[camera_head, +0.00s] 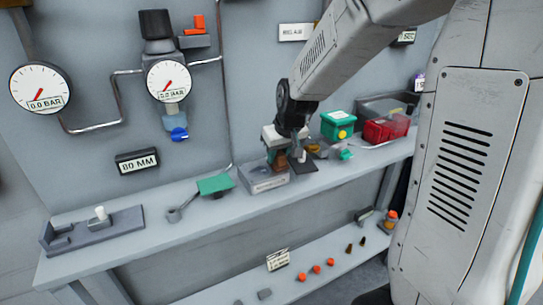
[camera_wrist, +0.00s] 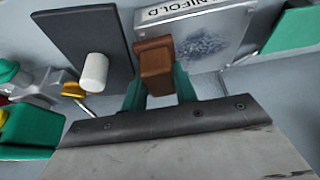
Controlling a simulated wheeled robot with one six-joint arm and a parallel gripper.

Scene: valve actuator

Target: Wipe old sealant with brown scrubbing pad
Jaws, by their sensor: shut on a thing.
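My gripper (camera_wrist: 158,86) is shut on the brown scrubbing pad (camera_wrist: 155,62), which sits between its green fingers in the wrist view. The pad (camera_head: 280,161) also shows in the head view, below my gripper (camera_head: 289,150). The grey manifold block (camera_wrist: 232,38) carries a label, and a dark mottled patch of old sealant (camera_wrist: 203,45) lies on its face. The pad is beside the patch, over the block's left part in the wrist view; I cannot tell whether it touches.
A dark plate (camera_wrist: 75,30) with a white cylinder (camera_wrist: 95,72) lies close to the pad. Gauges and a pipe are on the wall behind.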

